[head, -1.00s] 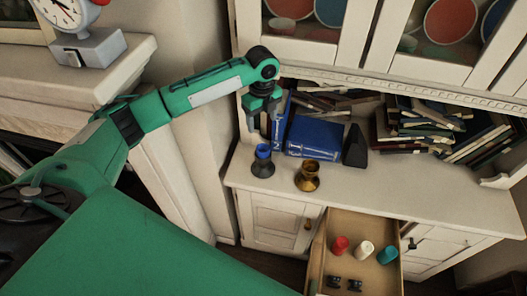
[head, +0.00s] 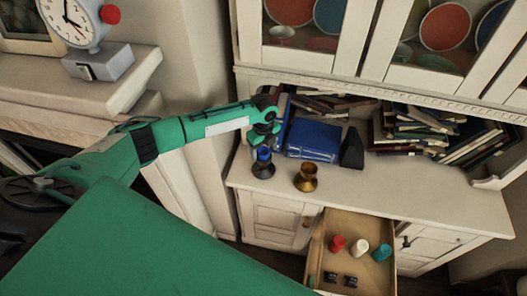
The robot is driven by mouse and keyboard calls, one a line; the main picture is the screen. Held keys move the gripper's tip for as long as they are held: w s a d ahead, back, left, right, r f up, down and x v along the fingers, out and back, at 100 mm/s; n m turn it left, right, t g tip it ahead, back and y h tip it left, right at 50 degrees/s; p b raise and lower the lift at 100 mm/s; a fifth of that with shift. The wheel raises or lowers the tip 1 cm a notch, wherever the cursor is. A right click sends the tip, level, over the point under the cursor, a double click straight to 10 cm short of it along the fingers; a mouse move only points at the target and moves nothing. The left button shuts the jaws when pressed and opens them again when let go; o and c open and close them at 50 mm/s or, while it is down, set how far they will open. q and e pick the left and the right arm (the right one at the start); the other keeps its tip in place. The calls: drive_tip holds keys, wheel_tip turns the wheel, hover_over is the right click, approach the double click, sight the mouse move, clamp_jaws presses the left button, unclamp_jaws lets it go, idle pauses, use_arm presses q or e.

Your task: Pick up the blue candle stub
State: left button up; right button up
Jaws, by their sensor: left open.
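The blue candle stub (head: 264,153) stands upright in a dark candle holder (head: 263,170) near the left end of the white cabinet top. My left gripper (head: 264,148) is open and points down right at the stub, with its fingers around or just above it. The exact contact between fingers and stub is too small to tell. My left arm reaches in from the left. My right gripper is not in the view.
A brass holder (head: 306,178) stands just right of the dark one. Behind are a blue book (head: 314,140) and a black wedge-shaped object (head: 352,149). The open drawer (head: 318,240) below holds red, white and teal stubs. The cabinet top (head: 420,190) is clear at right.

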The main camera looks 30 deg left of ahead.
use_arm(q)
drive_tip(key=shift+f, duration=0.5)
drive_tip(key=shift+c, duration=0.2)
drive_tip(key=c, duration=1)
drive_tip(key=shift+r, duration=0.1)
drive_tip(key=shift+c, duration=0.2)
